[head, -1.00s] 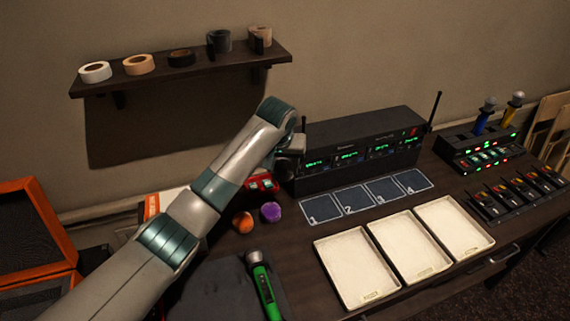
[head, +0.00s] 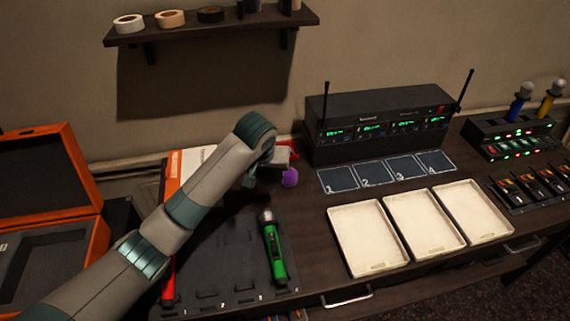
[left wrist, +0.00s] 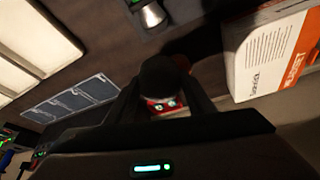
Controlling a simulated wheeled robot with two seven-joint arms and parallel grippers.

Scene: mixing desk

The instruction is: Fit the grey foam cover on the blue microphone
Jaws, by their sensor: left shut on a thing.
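The blue microphone (head: 519,103) stands upright in the black rack at the far right, with a bare silvery head. My left gripper (head: 277,172) is low over the desk's back, left of the black receiver, far from that microphone. In the left wrist view my left gripper (left wrist: 160,90) is shut on a dark round thing, which looks like the grey foam cover (left wrist: 160,72); shadow hides its exact shade. In the head view my own wrist hides it. A purple foam cover (head: 290,178) sits just right of the gripper. My right gripper is out of view.
A green microphone (head: 273,252) lies on a dark mat (head: 222,262). Three cream trays (head: 368,238) and numbered squares (head: 371,172) fill the middle. The receiver (head: 378,120) with upright antennas stands behind. A yellow microphone (head: 548,101) stands beside the blue one. An open orange case (head: 92,255) is at left.

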